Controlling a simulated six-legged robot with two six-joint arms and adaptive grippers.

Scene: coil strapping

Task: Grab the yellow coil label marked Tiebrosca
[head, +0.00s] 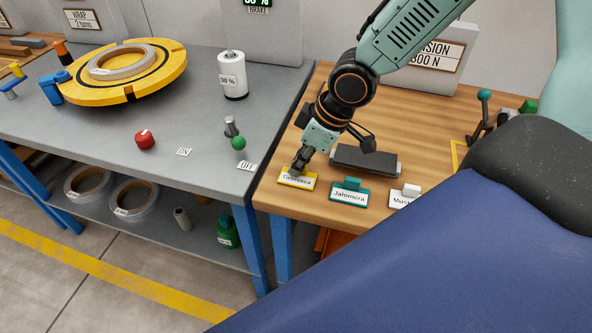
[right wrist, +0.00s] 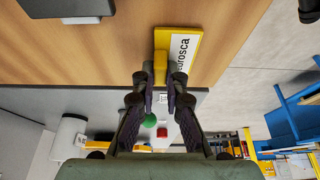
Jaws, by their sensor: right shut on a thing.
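The yellow label marked Tiebrosca (head: 297,181) is at the near left corner of the wooden table, its text facing up. My right gripper (head: 299,164) reaches down onto it from above and is shut on its raised tab. In the right wrist view, the yellow label (right wrist: 186,52) shows at the fingertips, its tab between the two fingers of the right gripper (right wrist: 160,80). I cannot tell whether the label touches the table. My left gripper is not in view.
A teal Jalomera label (head: 348,196) and a partly hidden white label (head: 403,199) lie to the right. A dark grey block (head: 365,161) sits behind them.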

